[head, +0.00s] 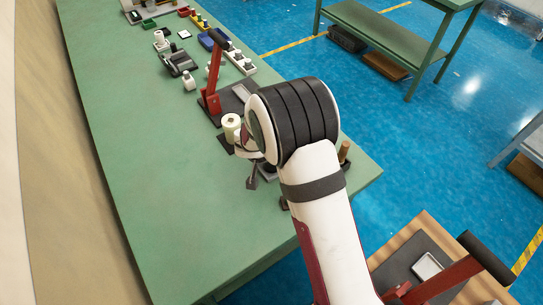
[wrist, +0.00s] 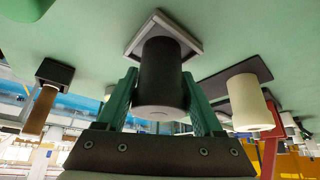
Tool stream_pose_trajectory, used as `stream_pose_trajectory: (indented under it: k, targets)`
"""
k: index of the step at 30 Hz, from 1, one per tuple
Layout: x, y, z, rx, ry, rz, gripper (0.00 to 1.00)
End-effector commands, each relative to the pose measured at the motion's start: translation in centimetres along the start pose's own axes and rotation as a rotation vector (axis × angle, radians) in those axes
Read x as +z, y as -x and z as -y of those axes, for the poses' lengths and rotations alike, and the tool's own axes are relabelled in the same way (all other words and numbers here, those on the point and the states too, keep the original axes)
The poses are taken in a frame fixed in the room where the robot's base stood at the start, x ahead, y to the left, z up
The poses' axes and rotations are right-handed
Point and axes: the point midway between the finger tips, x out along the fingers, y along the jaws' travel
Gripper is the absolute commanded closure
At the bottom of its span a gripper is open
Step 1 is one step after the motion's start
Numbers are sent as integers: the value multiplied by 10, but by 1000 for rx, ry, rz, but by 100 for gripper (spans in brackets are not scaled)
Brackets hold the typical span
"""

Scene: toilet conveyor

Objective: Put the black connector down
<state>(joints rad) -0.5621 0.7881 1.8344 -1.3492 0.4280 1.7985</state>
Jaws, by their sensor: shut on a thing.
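The black connector (wrist: 161,70) is a dark upright cylinder in the wrist view, with a paler round face at its near end. My gripper (wrist: 160,76) has green fingers, one on each side of it, shut on it. Its far end meets a small square plate with a pale rim (wrist: 133,47) on the green table. I cannot tell whether it rests there or hangs just above. In the head view my arm hides the connector and most of the gripper.
A cream cylinder (wrist: 249,104) on a dark plate and a brown peg (wrist: 40,110) on a dark base flank the gripper. The green table (head: 150,150) is clear at left.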

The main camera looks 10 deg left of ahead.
Motion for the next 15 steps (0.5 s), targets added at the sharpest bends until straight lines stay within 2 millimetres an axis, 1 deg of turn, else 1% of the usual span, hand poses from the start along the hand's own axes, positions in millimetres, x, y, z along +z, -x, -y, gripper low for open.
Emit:
stream_pose_trajectory:
  k: [1, 2, 9, 11, 15]
  targets:
    - [0, 0, 0, 0, 0, 0, 94]
    - [0, 0, 0, 0, 0, -1, 100]
    - [-2, 2, 0, -1, -1, -1, 100]
    - [-4, 7, 0, -1, -1, -3, 100]
    - [-15, 25, 0, -2, -2, -4, 100]
